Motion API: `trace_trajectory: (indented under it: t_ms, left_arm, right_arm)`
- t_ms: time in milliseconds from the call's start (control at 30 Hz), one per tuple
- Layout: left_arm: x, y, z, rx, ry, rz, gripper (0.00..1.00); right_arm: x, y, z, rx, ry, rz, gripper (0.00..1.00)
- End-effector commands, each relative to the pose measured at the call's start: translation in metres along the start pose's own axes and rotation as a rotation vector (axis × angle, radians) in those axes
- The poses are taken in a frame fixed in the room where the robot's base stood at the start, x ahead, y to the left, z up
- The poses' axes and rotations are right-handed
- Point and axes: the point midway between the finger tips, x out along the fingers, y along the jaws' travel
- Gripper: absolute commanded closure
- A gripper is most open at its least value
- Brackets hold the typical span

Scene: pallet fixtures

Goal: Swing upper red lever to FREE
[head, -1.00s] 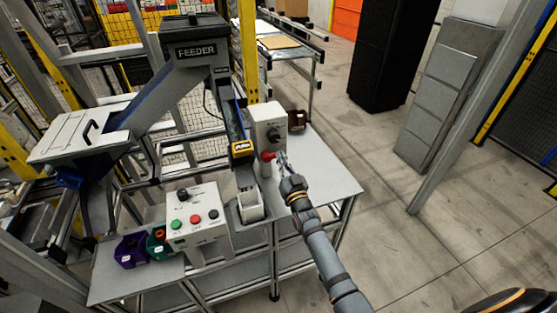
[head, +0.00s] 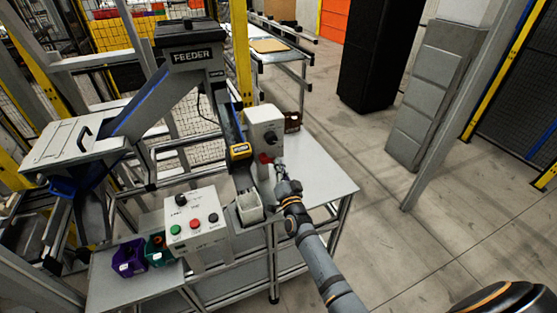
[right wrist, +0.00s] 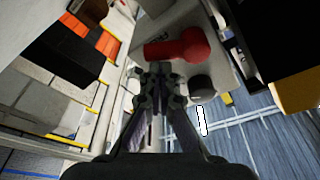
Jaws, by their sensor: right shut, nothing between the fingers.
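The red lever (head: 264,157) sits low on the front of a grey-white control box (head: 265,122) at the back of the bench. In the right wrist view the red lever (right wrist: 180,48) shows a rounded knob end and lies just beyond my fingertips. My right gripper (head: 277,168) is beside the lever on its right. Its fingers (right wrist: 160,72) are together and hold nothing. I cannot tell whether they touch the lever. A black knob (head: 272,137) is above the lever on the same box. The FREE marking is not readable. My left gripper is not in view.
A button panel (head: 197,220) stands at the front left, with a purple bin (head: 130,257) and a green bin (head: 157,247) beside it. The bench top (head: 315,175) to the right is clear.

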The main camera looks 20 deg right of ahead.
Motion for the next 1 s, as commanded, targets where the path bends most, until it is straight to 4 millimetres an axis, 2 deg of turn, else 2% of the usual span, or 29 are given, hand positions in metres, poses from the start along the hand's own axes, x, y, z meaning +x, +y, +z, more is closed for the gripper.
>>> trace_trajectory:
  t_ms: [333,1000]
  left_arm:
    - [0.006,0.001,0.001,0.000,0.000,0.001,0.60]
    - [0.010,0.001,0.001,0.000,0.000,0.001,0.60]
  right_arm:
    - [-0.003,0.004,0.012,-0.004,-0.003,0.001,1.00]
    - [-0.004,0.004,0.017,-0.006,-0.004,0.000,1.00]
